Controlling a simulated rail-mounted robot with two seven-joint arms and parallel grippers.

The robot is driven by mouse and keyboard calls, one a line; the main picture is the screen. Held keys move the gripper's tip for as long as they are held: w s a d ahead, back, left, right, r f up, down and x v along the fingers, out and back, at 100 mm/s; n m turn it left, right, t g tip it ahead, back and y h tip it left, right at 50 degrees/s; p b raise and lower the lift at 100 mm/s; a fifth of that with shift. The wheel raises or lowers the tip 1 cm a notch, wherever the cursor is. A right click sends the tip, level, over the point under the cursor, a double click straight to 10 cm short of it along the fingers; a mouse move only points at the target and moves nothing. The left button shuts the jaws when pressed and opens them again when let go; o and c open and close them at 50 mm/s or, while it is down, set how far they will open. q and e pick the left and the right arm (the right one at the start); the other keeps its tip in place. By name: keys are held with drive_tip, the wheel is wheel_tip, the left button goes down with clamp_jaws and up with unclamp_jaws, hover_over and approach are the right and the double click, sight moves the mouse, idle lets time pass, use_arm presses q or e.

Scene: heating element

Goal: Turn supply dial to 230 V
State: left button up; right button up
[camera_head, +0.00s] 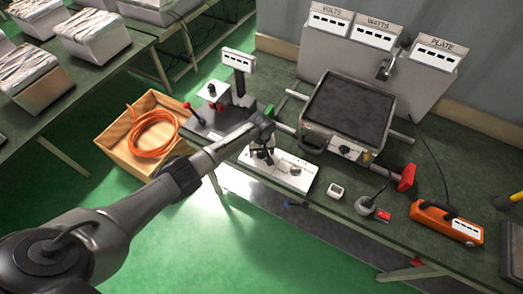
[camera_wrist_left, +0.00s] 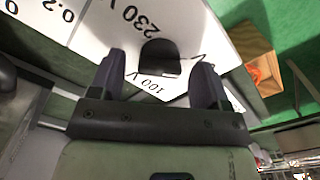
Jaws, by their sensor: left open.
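The supply panel (camera_head: 310,176) is a white plate at the front edge of the bench; in the left wrist view its face (camera_wrist_left: 215,40) carries the markings "230 V" and "100 V". A black dial (camera_wrist_left: 160,56) stands on it between these markings. My left gripper (camera_head: 262,157) is above the panel's left part and hides the dial in the head view. In the left wrist view my left gripper (camera_wrist_left: 161,80) is open, with one finger on each side of the dial. No finger contact shows clearly, and I cannot tell which marking the dial points to. My right gripper is not in view.
A grey unit with a dark top (camera_head: 348,108) stands behind the panel. A small meter (camera_head: 239,61) on a stand is to its left. A wooden crate (camera_head: 112,153) holds orange cable.

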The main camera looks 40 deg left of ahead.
use_arm(q)
drive_tip(key=shift+c, duration=0.2)
drive_tip(key=c, duration=0.9)
